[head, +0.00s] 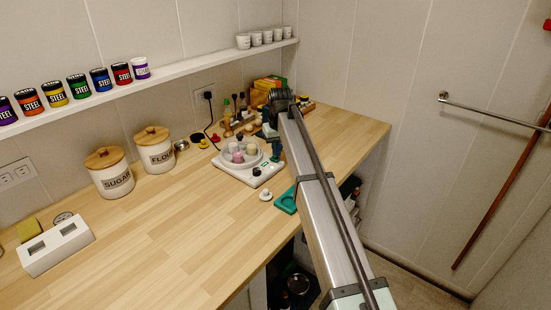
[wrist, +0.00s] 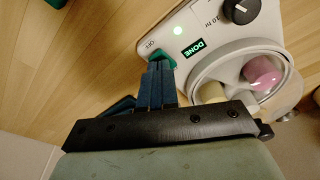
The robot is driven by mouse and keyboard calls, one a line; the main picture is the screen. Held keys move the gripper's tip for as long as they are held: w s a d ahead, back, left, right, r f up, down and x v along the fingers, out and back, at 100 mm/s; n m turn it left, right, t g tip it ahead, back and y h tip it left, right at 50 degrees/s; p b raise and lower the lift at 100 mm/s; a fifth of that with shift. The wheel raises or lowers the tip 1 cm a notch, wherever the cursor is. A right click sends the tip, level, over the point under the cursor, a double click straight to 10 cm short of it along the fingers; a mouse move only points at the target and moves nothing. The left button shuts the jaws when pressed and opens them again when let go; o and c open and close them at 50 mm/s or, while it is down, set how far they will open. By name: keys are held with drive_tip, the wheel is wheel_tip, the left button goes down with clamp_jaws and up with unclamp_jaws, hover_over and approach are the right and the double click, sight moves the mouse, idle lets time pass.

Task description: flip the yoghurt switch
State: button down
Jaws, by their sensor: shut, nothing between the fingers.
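The yoghurt maker (head: 264,177) is a white appliance with jars under a clear round cover, standing on the wooden counter. In the wrist view the yoghurt maker (wrist: 217,41) shows a black dial, a lit green light and a small display reading DONE. Its teal switch (wrist: 163,57) sits at the edge near the label OFF, partly hidden by my fingers. My gripper (wrist: 160,68) is shut and empty, with its dark blue fingertips at the switch; whether they touch cannot be told. In the head view my gripper (head: 276,151) is beside the appliance's right side.
Sugar (head: 110,172) and flour (head: 154,150) canisters stand at the back left of the wooden counter (head: 180,230). A green tray (head: 286,200) lies at the front edge beneath my arm. Bottles and small items crowd the back corner. The middle of the counter is clear.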

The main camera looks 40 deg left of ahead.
drive_tip(key=shift+f, duration=0.45)
idle(0.4)
drive_tip(key=shift+r, duration=3.5)
drive_tip(key=shift+w+d, duration=0.1)
